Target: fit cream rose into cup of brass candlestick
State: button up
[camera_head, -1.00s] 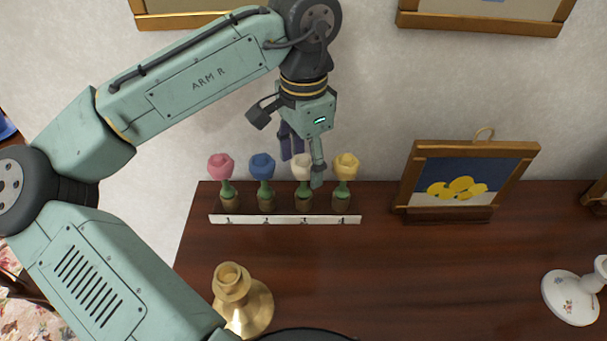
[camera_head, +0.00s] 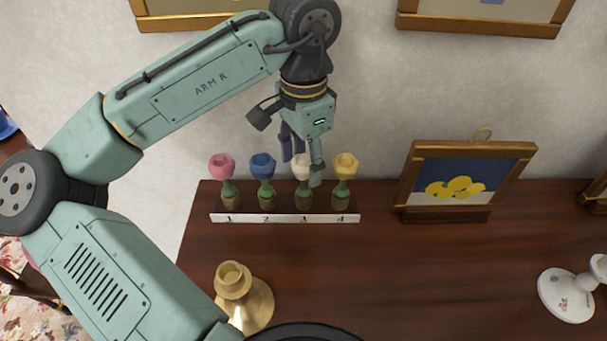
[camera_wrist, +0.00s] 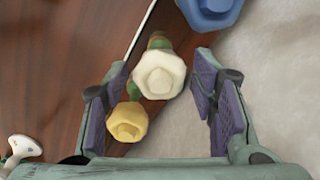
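The cream rose (camera_head: 302,168) stands upright in the third place of a numbered rack, partly hidden by a finger in the head view. In the wrist view the cream rose (camera_wrist: 159,74) lies between my spread fingers, with space on both sides. My gripper (camera_head: 301,168) is open, pointing down over the rack at the cream rose; the wrist view also shows my gripper (camera_wrist: 163,108). The brass candlestick (camera_head: 246,302) stands upright at the front of the wooden top, its cup (camera_head: 233,273) facing up and empty-looking.
The rack (camera_head: 284,218) also holds a pink rose (camera_head: 222,165), a blue rose (camera_head: 263,165) and a yellow rose (camera_head: 345,165). A framed lemon picture (camera_head: 463,178) stands right of it. A white floral candlestick (camera_head: 568,292) is at far right. The middle of the top is clear.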

jog(key=c, duration=0.8)
jog(key=shift+r+p, duration=1.7)
jog(key=shift+p, duration=0.15)
jog(key=shift+r+p, duration=0.6)
jog(key=shift+r, duration=0.35)
